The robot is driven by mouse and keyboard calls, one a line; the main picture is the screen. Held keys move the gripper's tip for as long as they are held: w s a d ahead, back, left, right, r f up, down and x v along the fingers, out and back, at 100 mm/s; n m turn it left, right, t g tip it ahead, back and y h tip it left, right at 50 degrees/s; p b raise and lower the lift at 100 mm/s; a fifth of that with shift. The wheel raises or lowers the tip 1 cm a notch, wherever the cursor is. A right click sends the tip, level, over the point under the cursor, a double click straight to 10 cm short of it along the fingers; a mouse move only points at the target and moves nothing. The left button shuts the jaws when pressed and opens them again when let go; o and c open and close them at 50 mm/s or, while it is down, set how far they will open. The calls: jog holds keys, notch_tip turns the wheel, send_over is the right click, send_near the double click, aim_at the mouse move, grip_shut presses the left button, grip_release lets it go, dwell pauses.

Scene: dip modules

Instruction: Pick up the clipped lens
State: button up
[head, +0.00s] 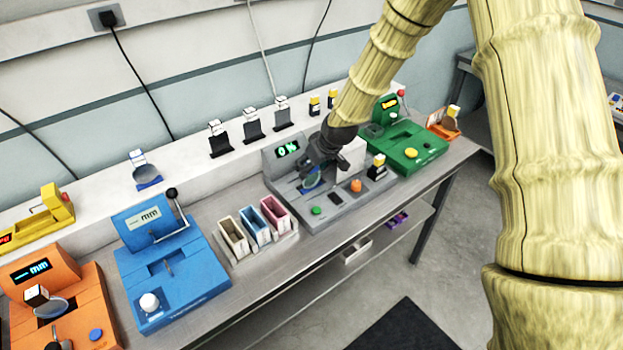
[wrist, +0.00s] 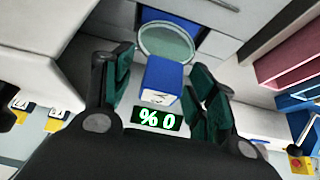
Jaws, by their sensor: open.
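The clipped lens shows in the wrist view as a round greenish lens (wrist: 165,42) with a blue clip (wrist: 160,78) at its near edge. In the head view the lens (head: 312,179) is at the grey machine (head: 335,205), partly hidden by my gripper. My gripper (head: 318,165) is over that machine. In the wrist view its dark green fingers (wrist: 163,78) are open on either side of the blue clip, with a gap visible at both sides. Whether the lens rests in a slot is hard to tell.
The grey machine's display (head: 288,149) reads 0 %. A blue machine (head: 170,270) and slotted bins (head: 233,238) stand left of it, a green machine (head: 405,145) right. Another lens (head: 146,172) in a blue holder stands on the back ledge. An orange machine (head: 85,290) holds another lens.

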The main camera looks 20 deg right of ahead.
jog(key=shift+s, duration=0.1)
grip_shut()
jog(key=shift+r, duration=0.1)
